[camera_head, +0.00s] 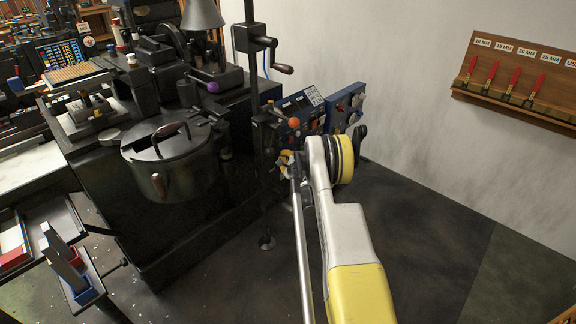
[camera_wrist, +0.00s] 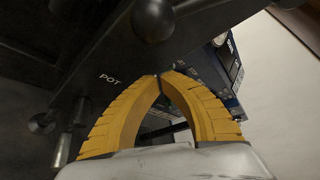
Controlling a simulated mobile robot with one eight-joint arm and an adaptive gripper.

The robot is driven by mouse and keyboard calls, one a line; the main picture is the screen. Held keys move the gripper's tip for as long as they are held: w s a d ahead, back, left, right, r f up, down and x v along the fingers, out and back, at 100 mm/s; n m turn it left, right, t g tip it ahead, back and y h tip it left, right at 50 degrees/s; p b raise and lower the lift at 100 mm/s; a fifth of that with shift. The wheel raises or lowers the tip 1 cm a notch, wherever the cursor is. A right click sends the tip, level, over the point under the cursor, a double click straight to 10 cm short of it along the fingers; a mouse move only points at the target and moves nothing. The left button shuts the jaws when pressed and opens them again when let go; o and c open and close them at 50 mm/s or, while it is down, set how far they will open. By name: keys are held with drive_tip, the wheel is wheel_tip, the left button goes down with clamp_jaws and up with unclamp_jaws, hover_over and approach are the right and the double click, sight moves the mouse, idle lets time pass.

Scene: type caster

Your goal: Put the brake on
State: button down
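I cannot tell for sure which part is the brake. A lever with an orange ball knob (camera_head: 294,122) stands out from the dark upright post (camera_head: 251,70), just above my gripper (camera_head: 286,163). A purple ball knob (camera_head: 213,88) sits on a lever further left on the black machine. In the wrist view, my gripper's yellow fingers (camera_wrist: 161,76) curve together and their tips meet, with nothing seen held between them. A dark ball knob (camera_wrist: 153,18) hangs close above the fingertips. A dark plate marked "POT" (camera_wrist: 110,78) lies behind the fingers.
The black machine carries a lidded round pot (camera_head: 165,150) at left. A crank handle (camera_head: 283,69) sticks out high on the post. Blue control boxes (camera_head: 344,110) stand by the wall behind my arm. A tool rack (camera_head: 520,85) hangs at right. The floor at right (camera_head: 430,225) is clear.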

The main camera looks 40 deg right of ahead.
sight(272, 140)
drive_tip(key=shift+a+r+b, duration=0.2)
drive_tip(key=shift+a+r, duration=0.3)
drive_tip(key=shift+a, duration=0.3)
drive_tip(key=shift+a+r+b, duration=0.2)
drive_tip(key=shift+a+r, duration=0.25)
drive_tip(key=shift+a, duration=0.3)
drive_tip(key=shift+w+a+r+m+g+y+p, duration=0.1)
drive_tip(key=shift+a+r+m+g+y+p, duration=0.1)
drive_tip(key=shift+a+m+y+p, duration=0.25)
drive_tip(key=shift+a+r+m+g+y+p, duration=0.1)
drive_tip(key=shift+a+m+g+y, duration=0.15)
drive_tip(key=shift+a+m, duration=0.3)
drive_tip(key=shift+a, duration=0.1)
drive_tip(key=shift+f, duration=0.1)
